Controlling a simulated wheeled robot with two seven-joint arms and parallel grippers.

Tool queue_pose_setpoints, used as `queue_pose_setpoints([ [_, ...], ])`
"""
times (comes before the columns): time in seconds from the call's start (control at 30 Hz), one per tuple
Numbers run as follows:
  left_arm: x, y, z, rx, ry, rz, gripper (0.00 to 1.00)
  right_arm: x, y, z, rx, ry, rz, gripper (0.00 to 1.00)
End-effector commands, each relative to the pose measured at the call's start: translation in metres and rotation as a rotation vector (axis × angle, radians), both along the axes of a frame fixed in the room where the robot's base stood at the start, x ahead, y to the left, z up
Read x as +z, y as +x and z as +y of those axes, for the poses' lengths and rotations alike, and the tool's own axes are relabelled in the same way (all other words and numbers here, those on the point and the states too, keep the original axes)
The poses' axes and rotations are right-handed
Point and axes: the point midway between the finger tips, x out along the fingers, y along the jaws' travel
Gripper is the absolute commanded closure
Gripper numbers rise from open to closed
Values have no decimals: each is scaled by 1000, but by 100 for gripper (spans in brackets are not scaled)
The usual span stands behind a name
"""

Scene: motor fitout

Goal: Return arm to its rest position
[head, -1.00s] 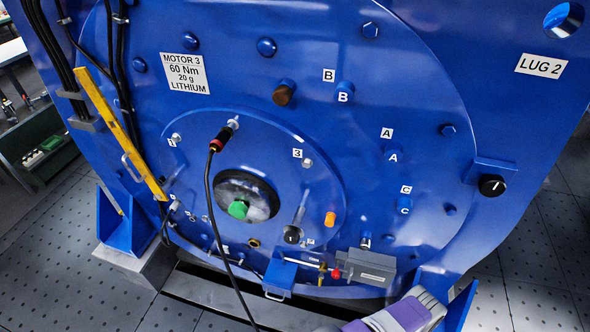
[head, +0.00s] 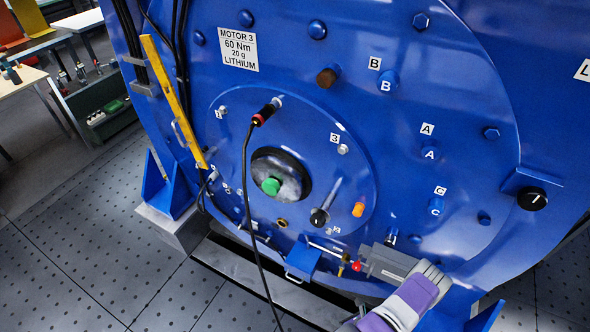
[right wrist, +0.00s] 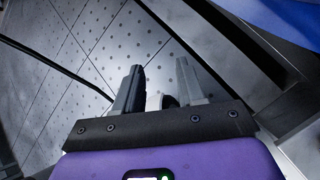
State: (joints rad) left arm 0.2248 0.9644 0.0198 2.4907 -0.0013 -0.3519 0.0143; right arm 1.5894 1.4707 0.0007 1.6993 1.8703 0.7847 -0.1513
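My right arm (head: 405,302), purple and light grey, comes in at the bottom of the head view, in front of the blue motor's lower right. Its fingers cannot be made out there. In the right wrist view my right gripper (right wrist: 160,78) has its two grey fingers apart, with perforated floor showing between the tips. A small dark shape sits low between them; I cannot tell what it is. No object is gripped. My left gripper is not in view.
The blue motor (head: 470,60) fills most of the head view. A black cable (head: 245,190) hangs from its red-banded plug. A grey box (head: 388,262) lies close to my arm in the picture. Tiled floor (head: 70,250) is open at left; work tables (head: 45,40) stand behind.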

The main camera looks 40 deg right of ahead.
Motion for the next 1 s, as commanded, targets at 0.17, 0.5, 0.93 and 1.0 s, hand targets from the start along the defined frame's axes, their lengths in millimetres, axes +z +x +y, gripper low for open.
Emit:
queue_pose_setpoints([
  [0.17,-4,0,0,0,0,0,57,32,51,87,510,73,-17,61],
  [0.5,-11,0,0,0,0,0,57,92,51,196,1489,-41,-36,61],
  [0.93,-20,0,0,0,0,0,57,152,73,244,2509,-694,-294,61],
  [1.0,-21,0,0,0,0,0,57,163,81,255,2612,-829,-378,61],
])
